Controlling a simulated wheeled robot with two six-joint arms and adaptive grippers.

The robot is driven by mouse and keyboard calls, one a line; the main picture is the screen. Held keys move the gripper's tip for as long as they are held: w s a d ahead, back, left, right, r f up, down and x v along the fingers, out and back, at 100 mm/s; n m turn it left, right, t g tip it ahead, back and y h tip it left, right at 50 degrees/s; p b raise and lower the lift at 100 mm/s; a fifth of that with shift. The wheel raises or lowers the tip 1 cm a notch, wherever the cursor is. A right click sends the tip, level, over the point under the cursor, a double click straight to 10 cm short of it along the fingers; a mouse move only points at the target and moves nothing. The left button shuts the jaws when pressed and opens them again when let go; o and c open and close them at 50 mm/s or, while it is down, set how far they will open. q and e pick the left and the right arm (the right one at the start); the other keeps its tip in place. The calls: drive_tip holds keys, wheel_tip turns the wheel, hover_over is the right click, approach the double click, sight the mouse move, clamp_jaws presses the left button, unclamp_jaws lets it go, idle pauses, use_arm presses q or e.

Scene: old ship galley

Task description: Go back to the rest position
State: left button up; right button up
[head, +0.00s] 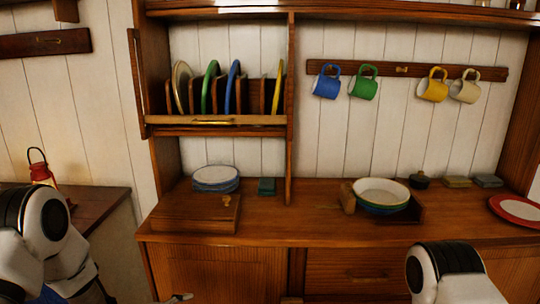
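My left arm (50,235) shows at the lower left, white with black joints. Its gripper does not show clearly in the head view. My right arm (450,270) shows at the bottom right, and its gripper is below the picture. Neither visible arm part appears to hold anything. A small pale piece (180,298) shows at the bottom edge in front of the cabinet, and I cannot tell what it is.
The wooden counter (290,222) holds stacked plates (216,178), a wooden box (196,213), stacked bowls (382,191) and a red-rimmed plate (517,209). Plates stand in the rack (215,120). Mugs (327,84) hang above. A red lantern (41,172) stands near my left arm.

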use_arm(q)
drive_tip(key=s+f+n+g+y, duration=0.2)
drive_tip(key=s+f+n+g, duration=0.2)
drive_tip(key=s+f, duration=0.8)
drive_tip(key=s+a+f+n+g+y, duration=0.1)
drive_tip(key=s+f+n+g, duration=0.1)
drive_tip(key=s+n, duration=0.6)
drive_tip(key=s+a+f+n+g+y, duration=0.2)
drive_tip(key=s+n+g, duration=0.3)
drive_tip(key=s, duration=1.1)
drive_tip(key=n, duration=0.3)
drive_tip(key=shift+s+a+f+y, duration=0.2)
drive_tip(key=shift+s+f+y, duration=0.1)
drive_tip(key=shift+f, duration=0.1)
drive_tip(key=shift+w, duration=0.1)
